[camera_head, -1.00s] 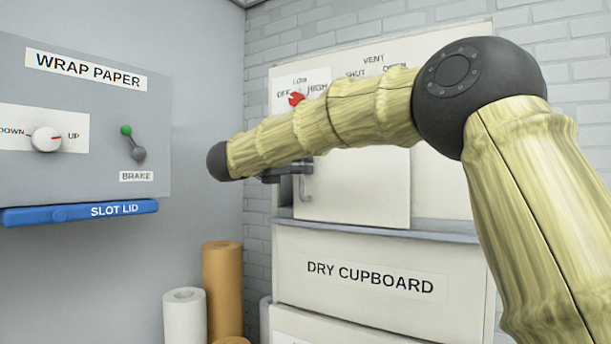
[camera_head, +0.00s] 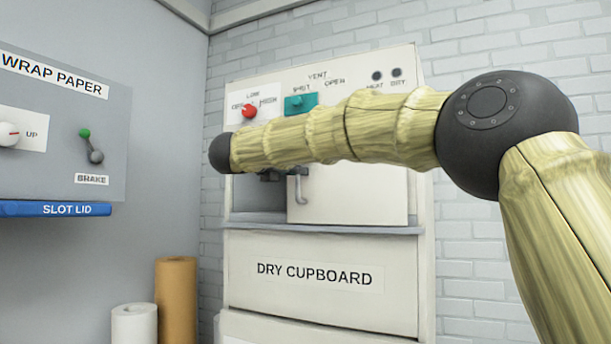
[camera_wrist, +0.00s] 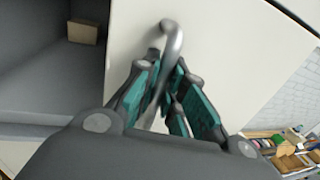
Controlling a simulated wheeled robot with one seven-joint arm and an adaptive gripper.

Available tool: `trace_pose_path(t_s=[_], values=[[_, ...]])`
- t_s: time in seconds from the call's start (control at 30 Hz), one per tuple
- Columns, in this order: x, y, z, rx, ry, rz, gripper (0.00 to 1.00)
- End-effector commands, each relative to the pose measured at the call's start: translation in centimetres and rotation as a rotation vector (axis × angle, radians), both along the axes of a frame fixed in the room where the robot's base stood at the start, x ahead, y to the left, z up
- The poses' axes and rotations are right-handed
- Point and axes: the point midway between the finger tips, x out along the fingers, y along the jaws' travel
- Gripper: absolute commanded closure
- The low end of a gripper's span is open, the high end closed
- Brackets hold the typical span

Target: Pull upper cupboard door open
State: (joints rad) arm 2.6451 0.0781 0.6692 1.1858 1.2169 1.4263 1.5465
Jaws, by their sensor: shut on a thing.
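The white upper cupboard door (camera_head: 350,195) stands partly open, with a grey opening (camera_head: 255,197) at its left. Its bent metal handle (camera_head: 299,188) is near the door's left edge, partly hidden by my arm. In the wrist view, the handle (camera_wrist: 171,38) runs down between the green-padded fingers of my gripper (camera_wrist: 167,85), which are shut on it. In the head view only a dark part of my gripper (camera_head: 272,176) shows below my arm. In the wrist view, the pale door (camera_wrist: 225,55) fills the middle and right.
A small tan box (camera_wrist: 83,31) sits inside the cupboard. A lower panel marked DRY CUPBOARD (camera_head: 315,277) is below the door. A red knob (camera_head: 249,111) and teal vent control (camera_head: 300,104) are above. Paper rolls (camera_head: 176,300) stand at lower left.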

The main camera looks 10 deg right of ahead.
Motion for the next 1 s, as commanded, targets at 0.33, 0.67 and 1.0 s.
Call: trace_pose_path(t_s=[0.33, 0.67, 1.0], values=[[-0.15, 0.41, -0.06, 0.000, 0.001, 0.009, 1.00], [-0.17, 0.28, -0.04, 0.000, 0.001, 0.007, 0.66], [-0.36, 0.39, 0.01, 0.000, 0.000, 0.006, 0.66]])
